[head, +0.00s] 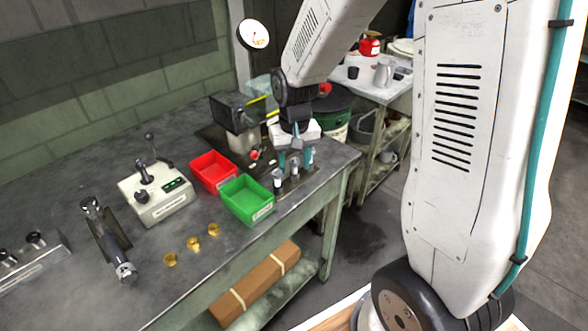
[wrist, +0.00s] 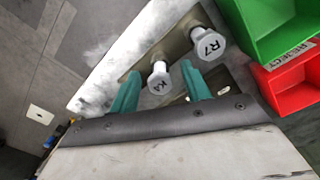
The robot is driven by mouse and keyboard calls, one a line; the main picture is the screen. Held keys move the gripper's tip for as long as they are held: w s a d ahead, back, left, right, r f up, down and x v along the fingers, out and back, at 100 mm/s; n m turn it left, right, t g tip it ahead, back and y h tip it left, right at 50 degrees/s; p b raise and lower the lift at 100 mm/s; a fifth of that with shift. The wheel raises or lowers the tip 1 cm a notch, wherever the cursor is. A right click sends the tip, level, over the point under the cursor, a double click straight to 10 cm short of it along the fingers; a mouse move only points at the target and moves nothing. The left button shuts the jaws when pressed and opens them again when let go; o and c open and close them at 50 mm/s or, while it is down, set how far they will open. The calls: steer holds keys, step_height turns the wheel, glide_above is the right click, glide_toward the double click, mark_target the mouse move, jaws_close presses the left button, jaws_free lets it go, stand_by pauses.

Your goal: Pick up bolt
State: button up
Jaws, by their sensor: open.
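Two pale metal bolts stand head-up in a dark holder plate at the table's right end. In the wrist view one bolt head is marked K4 (wrist: 160,80) and the other R7 (wrist: 208,45). My gripper (wrist: 161,71) is open, with one teal finger on each side of the K4 bolt; I cannot tell whether either touches it. The R7 bolt stands beyond the fingers. In the head view my gripper (head: 297,157) hangs over the holder plate (head: 298,184), and its fingers partly hide the bolts.
A green bin (head: 247,200) stands close beside the bolts, with a red bin (head: 213,172) next to it. The wrist view shows a REJECT label on the red bin (wrist: 298,88). A control box (head: 157,197) and three brass pieces (head: 193,243) are farther left. The table edge is near.

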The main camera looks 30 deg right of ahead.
jaws_close()
steer(key=shift+r, duration=0.1)
